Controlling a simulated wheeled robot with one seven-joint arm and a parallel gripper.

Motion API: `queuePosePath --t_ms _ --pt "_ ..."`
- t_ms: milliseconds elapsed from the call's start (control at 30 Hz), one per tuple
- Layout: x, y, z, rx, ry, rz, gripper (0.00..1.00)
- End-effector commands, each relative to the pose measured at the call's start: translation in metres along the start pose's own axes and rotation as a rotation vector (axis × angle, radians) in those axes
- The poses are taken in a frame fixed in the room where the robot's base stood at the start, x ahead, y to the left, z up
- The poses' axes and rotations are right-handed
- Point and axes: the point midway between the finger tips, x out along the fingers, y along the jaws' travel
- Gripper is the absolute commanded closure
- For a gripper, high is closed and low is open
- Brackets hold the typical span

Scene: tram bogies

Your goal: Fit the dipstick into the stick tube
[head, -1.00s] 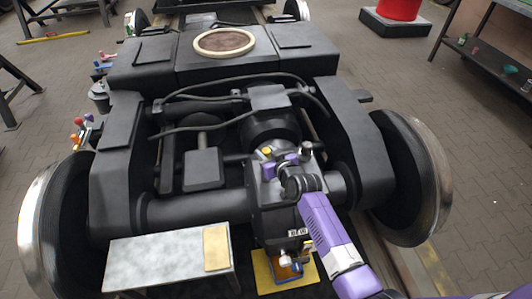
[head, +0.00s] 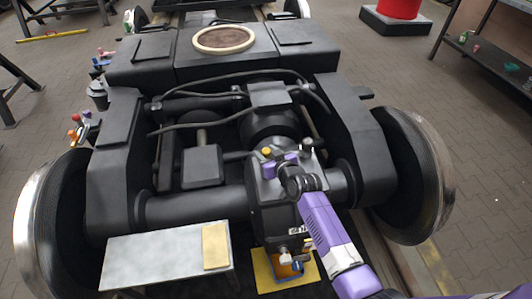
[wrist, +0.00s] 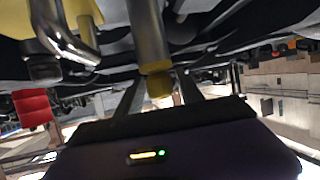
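My gripper (head: 280,162), with a purple body, is over the gearbox (head: 284,215) in the head view, seen from behind. In the wrist view, its two dark fingers (wrist: 158,92) stand on either side of a steel cylinder with a brass end (wrist: 152,45). I cannot tell whether the fingers touch it, or whether it is the dipstick or the stick tube. A yellow knob (head: 266,152) stands on the gearbox just beyond my gripper. A steel fitting (head: 307,147) stands upright to its right. The dipstick is not clearly identifiable in the head view.
A grey bench with a tan pad (head: 216,246) stands at the front left. A yellow mat (head: 270,284) with an orange and blue item lies at the front. Large wheels (head: 418,175) flank the bogie. A yellow part with a bent steel pipe (wrist: 80,45) is close left in the wrist view.

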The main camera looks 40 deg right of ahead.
Motion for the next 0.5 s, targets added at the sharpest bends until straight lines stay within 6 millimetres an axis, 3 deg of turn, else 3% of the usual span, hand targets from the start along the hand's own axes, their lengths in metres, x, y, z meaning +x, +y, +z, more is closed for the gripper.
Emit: queuePosePath --t_ms 367,500 --pt "-0.001 0.000 0.000 0.000 -0.001 0.000 0.42" --pt "-0.013 0.000 0.001 0.000 -0.002 0.000 0.42"
